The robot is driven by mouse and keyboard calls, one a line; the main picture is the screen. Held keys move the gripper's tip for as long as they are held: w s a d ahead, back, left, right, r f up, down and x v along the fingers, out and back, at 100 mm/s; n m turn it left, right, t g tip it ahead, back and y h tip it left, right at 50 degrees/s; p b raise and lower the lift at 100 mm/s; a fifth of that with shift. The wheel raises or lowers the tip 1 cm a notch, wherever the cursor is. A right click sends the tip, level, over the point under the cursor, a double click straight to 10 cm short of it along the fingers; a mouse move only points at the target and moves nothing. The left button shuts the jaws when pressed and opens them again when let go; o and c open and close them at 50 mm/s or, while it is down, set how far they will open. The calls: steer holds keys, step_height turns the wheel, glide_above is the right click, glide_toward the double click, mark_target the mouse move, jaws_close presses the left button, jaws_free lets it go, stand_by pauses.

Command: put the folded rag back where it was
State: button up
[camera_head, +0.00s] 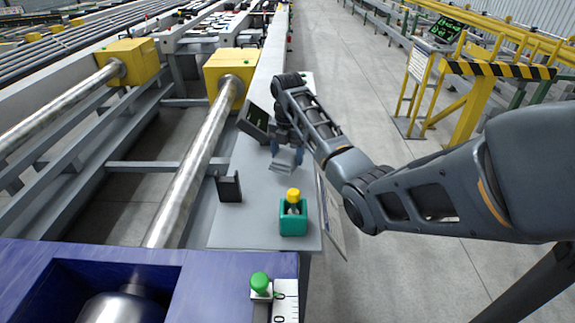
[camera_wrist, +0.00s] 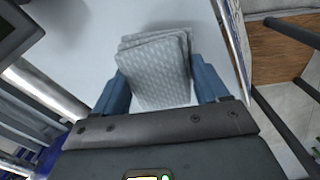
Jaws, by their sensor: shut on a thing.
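The folded rag (camera_head: 283,168) is a grey, layered, patterned cloth. My gripper (camera_head: 288,156) is shut on it, over the grey runout table (camera_head: 255,232). In the wrist view the rag (camera_wrist: 155,68) lies between my two blue fingers, with its folded layers showing at the far end. The table top (camera_wrist: 85,45) shows beyond it. The rag appears to be held above the table, but the exact gap is hard to judge.
A teal holder (camera_head: 293,222) with a yellow-capped bottle (camera_head: 294,196) stands near the table's front. A black upright holder (camera_head: 229,188) stands at the left edge. A dark screen (camera_head: 254,121) is beside my gripper. Bare table lies between the rag and the teal holder.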

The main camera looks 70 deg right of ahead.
mark_target(288, 164)
steer(key=shift+f, duration=2)
steer(key=o, duration=1)
steer(key=shift+f, duration=0.1)
step_height(288, 164, up, 12)
steer(key=shift+r+p, duration=0.15)
steer(key=shift+p, duration=0.85)
